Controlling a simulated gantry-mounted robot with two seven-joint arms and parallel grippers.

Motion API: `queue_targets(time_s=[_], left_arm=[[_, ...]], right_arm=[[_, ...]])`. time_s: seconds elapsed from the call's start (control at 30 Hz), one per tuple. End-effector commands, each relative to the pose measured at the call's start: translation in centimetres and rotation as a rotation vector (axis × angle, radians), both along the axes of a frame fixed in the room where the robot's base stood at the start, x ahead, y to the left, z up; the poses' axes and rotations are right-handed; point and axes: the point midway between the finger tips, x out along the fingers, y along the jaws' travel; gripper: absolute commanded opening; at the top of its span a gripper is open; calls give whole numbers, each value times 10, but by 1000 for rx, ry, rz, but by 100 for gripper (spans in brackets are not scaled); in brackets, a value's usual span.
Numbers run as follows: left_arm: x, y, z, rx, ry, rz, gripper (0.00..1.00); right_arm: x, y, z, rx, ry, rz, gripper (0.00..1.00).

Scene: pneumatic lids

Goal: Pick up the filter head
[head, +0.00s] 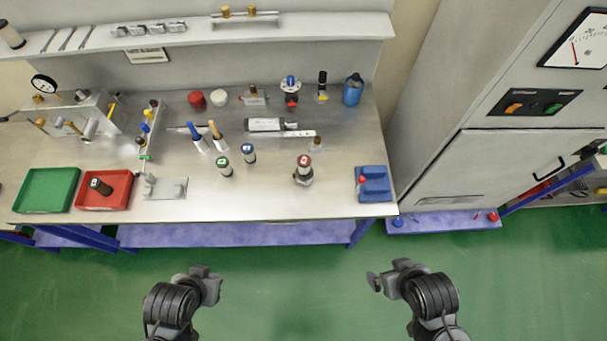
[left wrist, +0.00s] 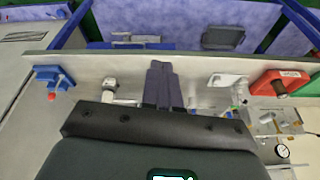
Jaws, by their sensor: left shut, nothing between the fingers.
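No part is plainly marked as the filter head. The likeliest is a dark and silver fitting with a red top (head: 303,170), standing upright on the bench (head: 260,205) right of the middle, near the front. A silvery fitting (left wrist: 110,88) in the left wrist view may be the same part. My left gripper (head: 207,275) hangs in front of the bench, low in the head view, well apart from it. Its fingers (left wrist: 163,85) are together and empty. My right gripper (head: 376,281) is also in front of the bench, apart from everything; its finger gap is unclear.
Green-topped (head: 224,166) and blue-topped (head: 248,153) cylinders stand mid-bench. A blue block (head: 374,187) sits at the right front. A green tray (head: 47,190) and a red tray (head: 103,203) holding a dark cylinder are at left. A shelf (head: 330,26) runs behind.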

Motion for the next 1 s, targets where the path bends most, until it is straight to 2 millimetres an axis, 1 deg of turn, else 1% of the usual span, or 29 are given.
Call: queue_targets(time_s=[0.33, 0.37, 1.0], left_arm=[[0, 0, 0, 0, 0, 0, 0], [0, 0, 0, 0, 0, 0, 2], [0, 0, 0, 0, 0, 0, 100]], right_arm=[[0, 0, 0, 0, 0, 0, 100], [0, 0, 0, 0, 0, 0, 100], [0, 0, 0, 0, 0, 0, 100]])
